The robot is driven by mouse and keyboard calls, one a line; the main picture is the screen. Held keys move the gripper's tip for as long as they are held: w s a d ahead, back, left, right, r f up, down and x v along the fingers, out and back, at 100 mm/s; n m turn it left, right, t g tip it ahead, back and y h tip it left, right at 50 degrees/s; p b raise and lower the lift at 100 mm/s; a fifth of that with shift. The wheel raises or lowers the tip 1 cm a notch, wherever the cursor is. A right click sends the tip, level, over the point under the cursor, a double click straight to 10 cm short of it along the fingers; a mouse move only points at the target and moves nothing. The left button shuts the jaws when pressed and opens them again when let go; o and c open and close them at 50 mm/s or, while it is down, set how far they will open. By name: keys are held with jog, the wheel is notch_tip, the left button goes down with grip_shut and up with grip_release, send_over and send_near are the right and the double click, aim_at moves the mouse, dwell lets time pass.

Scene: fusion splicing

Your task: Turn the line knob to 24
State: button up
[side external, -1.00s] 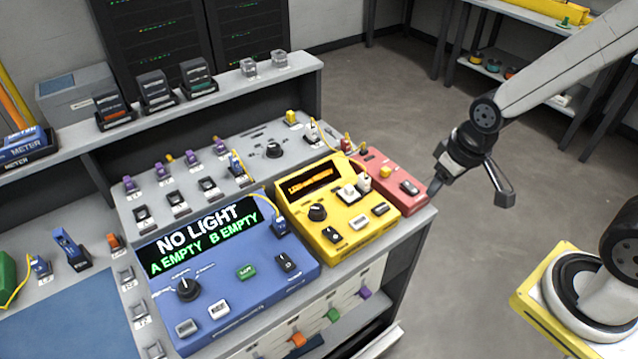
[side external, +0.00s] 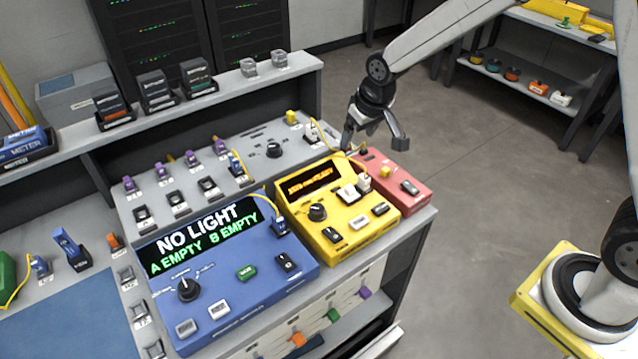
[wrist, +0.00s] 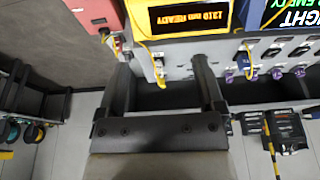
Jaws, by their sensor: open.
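Three black knobs show in the side view: one on the grey panel (side external: 274,150), one on the yellow unit (side external: 317,212) and one on the blue unit (side external: 188,290). I cannot read their scales or tell which is the line knob. My gripper (side external: 373,138) is open and empty, above the back of the bench, to the right of the grey panel's knob. In the wrist view my gripper (wrist: 162,62) has its fingers spread, with a white plug (wrist: 158,66) visible between them.
The yellow unit (wrist: 192,18) and red unit (wrist: 90,10) lie close by, with a yellow cable (side external: 354,153) near my gripper. The back shelf (side external: 228,85) carries several small boxes. The blue unit's display (side external: 205,238) reads "NO LIGHT, A EMPTY B EMPTY".

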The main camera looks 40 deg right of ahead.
jog(key=w+a+f, duration=0.2)
jog(key=w+a, duration=0.2)
jog(key=w, duration=0.7)
jog(key=t, duration=0.1)
send_near(275, 147)
jog(key=shift+w+f, duration=0.3)
jog(key=shift+f, duration=0.3)
jog(key=shift+f, duration=0.1)
jog(key=shift+x, duration=3.8)
jog(key=shift+w, duration=0.1)
grip_shut()
